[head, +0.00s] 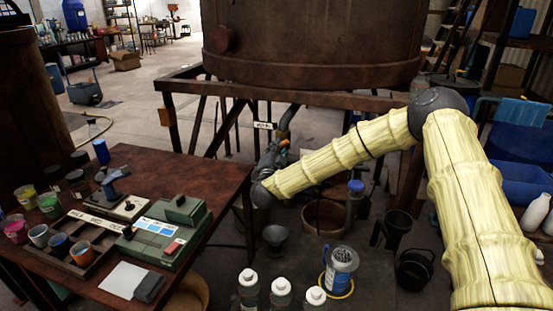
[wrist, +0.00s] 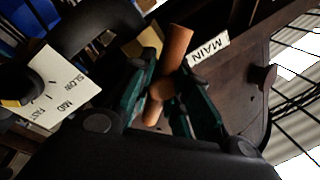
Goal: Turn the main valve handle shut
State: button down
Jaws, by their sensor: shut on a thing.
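The main valve handle (wrist: 177,50) is an orange-brown bar with a rounded hub, slanted between my fingers in the wrist view. A white label (wrist: 209,50) reading MAIN is just right of it. My gripper (wrist: 163,82) is shut on the handle, with a dark green finger on each side. In the head view my gripper (head: 273,155) is at the pipe below the big brown vat (head: 310,45), close under a small white label (head: 265,125). The handle is mostly hidden there by my gripper and arm.
A white plate (wrist: 55,85) marked SLOW, MID and FAST is left of my gripper in the wrist view. A brown table (head: 150,165) with cups and a green box stands at the left. Bottles (head: 280,293) and buckets (head: 414,268) stand below my arm.

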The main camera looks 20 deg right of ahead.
jog(key=m+b, duration=0.1)
jog(key=m+h+b, duration=0.1)
jog(key=m+b, duration=0.3)
jog(key=shift+f+h, duration=0.3)
jog(key=shift+f, duration=0.05)
jog(key=m+b, duration=0.4)
jog(key=shift+r+m+g+h, duration=0.15)
jog(key=shift+m+g+h, duration=0.15)
jog(key=shift+m+h, duration=0.1)
jog(key=c, duration=1.3)
grip_release()
jog(key=shift+s+d, duration=0.1)
jog(key=shift+d, duration=0.05)
jog(key=shift+c, duration=0.2)
jog(key=shift+r, duration=0.1)
jog(key=v, duration=1.2)
